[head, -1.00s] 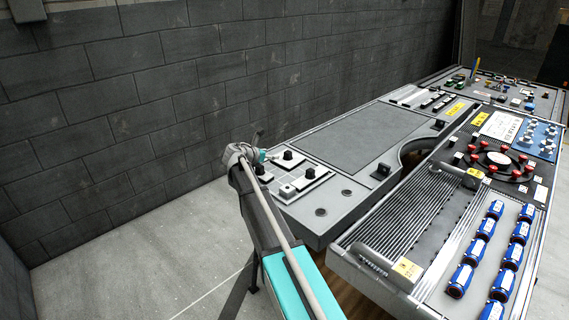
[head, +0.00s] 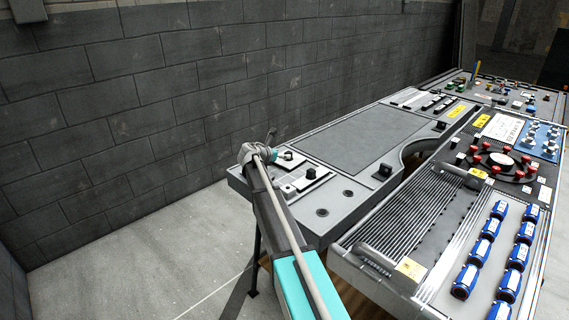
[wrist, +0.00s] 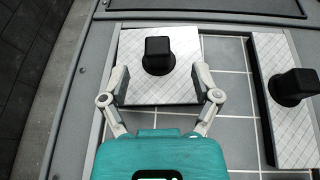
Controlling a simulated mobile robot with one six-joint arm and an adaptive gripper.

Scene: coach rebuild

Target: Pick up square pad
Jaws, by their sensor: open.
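A square pad (wrist: 133,83), a light patterned plate with a black knob (wrist: 158,56) on top, lies on the tiled panel in the wrist view. My gripper (wrist: 160,80) is open, with one finger on each side of the pad near its front half and the knob just ahead between the fingertips. I cannot tell whether the fingers touch the pad. In the head view my gripper (head: 262,152) is over the near left corner of the grey console (head: 335,222), and my arm hides part of the pads there.
A longer patterned plate (wrist: 281,124) with its own black knob lies to the right in the wrist view. Bare grey tiles separate the two. A dark wall (head: 150,120) stands close behind the console.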

